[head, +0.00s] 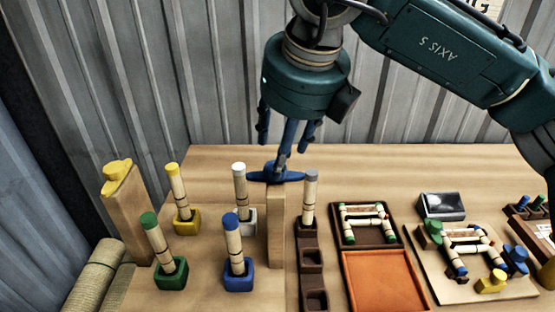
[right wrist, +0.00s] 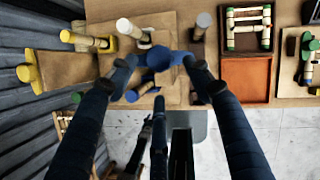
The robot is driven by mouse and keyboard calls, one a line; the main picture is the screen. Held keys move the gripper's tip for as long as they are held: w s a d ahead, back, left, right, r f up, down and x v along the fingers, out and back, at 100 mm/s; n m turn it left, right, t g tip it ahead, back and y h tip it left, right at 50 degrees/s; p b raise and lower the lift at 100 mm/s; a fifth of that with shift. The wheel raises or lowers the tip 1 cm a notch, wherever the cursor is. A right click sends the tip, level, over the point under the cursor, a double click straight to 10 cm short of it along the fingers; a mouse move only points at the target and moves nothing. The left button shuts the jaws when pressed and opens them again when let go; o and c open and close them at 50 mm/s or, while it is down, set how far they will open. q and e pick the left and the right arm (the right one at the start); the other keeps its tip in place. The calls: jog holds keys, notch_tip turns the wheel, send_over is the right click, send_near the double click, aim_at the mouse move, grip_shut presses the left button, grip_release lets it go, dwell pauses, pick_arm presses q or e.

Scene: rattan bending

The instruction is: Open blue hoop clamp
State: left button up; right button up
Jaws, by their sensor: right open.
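The blue hoop clamp (head: 262,175) sits on top of a wooden post (head: 276,225) near the middle of the table, its handle lying crosswise. My right gripper (head: 287,148) reaches down from above, with its fingertips just at the clamp. In the right wrist view the blue clamp (right wrist: 160,59) lies between the open fingers of my right gripper (right wrist: 162,66). I cannot tell whether a finger touches it. The lower part of the clamp is hidden. My left gripper is not in view.
Rattan rods stand in yellow (head: 187,220), white (head: 246,222), green (head: 170,273) and blue (head: 238,275) holders. A yellow clamp (head: 117,177) tops another post at left. A dark rack (head: 311,260), orange tray (head: 384,280) and fixture board (head: 437,285) lie at right.

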jog(key=x, duration=0.4)
jog(key=shift+w+f+p, duration=0.2)
jog(key=shift+w+p, duration=0.05)
jog(key=shift+p, duration=0.15)
jog(key=shift+w+a+f, duration=0.1)
jog(key=shift+f, duration=0.4)
jog(key=c, duration=1.1)
